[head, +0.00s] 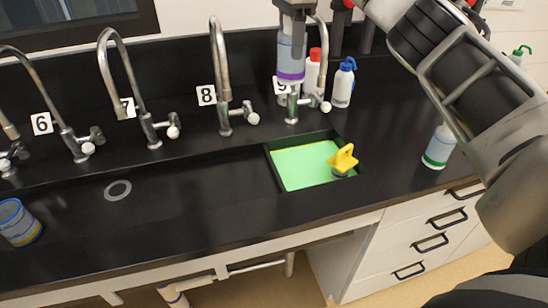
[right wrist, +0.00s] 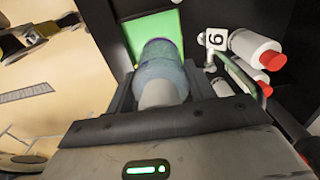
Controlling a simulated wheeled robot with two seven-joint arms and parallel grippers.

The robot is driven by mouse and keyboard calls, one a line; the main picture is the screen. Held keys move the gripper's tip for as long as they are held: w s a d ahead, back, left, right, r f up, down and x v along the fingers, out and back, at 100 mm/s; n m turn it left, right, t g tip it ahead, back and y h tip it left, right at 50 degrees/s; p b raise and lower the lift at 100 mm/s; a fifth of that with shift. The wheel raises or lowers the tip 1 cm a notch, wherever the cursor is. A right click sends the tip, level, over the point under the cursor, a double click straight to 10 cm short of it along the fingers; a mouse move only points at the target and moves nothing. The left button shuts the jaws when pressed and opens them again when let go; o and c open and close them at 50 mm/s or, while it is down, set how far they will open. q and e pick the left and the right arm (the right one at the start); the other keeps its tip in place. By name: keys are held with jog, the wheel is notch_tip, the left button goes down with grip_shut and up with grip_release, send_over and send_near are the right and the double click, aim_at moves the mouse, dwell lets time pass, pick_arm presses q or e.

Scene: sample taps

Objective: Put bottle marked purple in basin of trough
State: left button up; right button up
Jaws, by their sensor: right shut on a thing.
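The bottle with a purple band (head: 291,62) hangs upright from my right gripper (head: 296,8), near the tap marked 9, above the counter. The gripper is shut on its upper part. The right wrist view shows the bottle (right wrist: 160,65) between the fingers, with green beyond it. The black trough (head: 205,175) runs along the counter and has a round drain (head: 118,190). A sunken basin with a bright green floor (head: 300,167) lies at its right, below and in front of the bottle. My left gripper is not in view.
A yellow-topped object (head: 343,158) stands at the basin's right side. Several numbered taps line the back. A red-capped bottle (head: 312,72) and a blue-capped bottle (head: 342,86) stand behind the tap marked 9. A green-banded bottle (head: 439,148) stands right; a blue container (head: 18,222) stands left.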

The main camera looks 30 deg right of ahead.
jog(key=shift+w+f, duration=0.1)
jog(key=shift+f, duration=13.8)
jog(key=shift+f, duration=0.2)
jog(key=o, duration=1.1)
notch_tip(320, 180, up, 8)
jog(key=shift+f+b, duration=0.1)
jog(key=shift+b, duration=0.55)
